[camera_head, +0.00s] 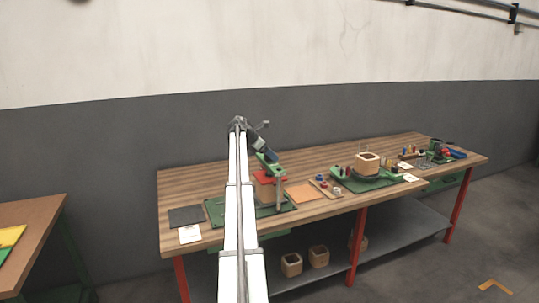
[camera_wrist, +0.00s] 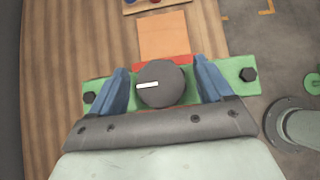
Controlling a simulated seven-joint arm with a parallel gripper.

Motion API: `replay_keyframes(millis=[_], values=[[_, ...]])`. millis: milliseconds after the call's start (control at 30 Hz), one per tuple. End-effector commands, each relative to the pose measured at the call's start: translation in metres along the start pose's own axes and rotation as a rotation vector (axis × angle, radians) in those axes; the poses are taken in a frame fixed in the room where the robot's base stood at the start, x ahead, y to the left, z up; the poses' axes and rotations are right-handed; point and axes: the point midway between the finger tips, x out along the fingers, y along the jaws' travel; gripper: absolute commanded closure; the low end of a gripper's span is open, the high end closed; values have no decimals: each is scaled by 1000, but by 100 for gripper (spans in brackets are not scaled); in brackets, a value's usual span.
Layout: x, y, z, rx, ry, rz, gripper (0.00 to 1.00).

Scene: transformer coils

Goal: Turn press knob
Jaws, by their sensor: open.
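The press knob (camera_wrist: 161,84) is a dark grey round knob with a white pointer line (camera_wrist: 148,86). In the wrist view it sits in the middle of a green crossbar (camera_wrist: 235,73) with a dark bolt at each end. The line points left, nearly level. My gripper (camera_wrist: 165,82) is open, with one blue finger on each side of the knob. A gap shows between the knob and each finger. In the head view my gripper (camera_head: 264,154) is over the press (camera_head: 280,190) on its green base plate; the knob is too small to make out there.
An orange square (camera_wrist: 163,35) lies beyond the press, with a wooden parts tray (camera_head: 326,189) beside it. A dark mat (camera_head: 186,216) and a white card (camera_head: 190,234) lie left of the press. A wooden coil block (camera_head: 367,164) stands farther right on the bench.

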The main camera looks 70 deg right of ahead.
Motion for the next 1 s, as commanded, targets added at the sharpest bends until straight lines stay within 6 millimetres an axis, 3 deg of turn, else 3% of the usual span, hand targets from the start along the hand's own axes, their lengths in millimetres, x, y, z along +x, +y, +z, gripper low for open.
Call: replay_keyframes(millis=[233,767,1000], values=[[0,0,0,0,0,0,21],[0,0,0,0,0,0,72],[0,1,0,17,0,-18,72]])
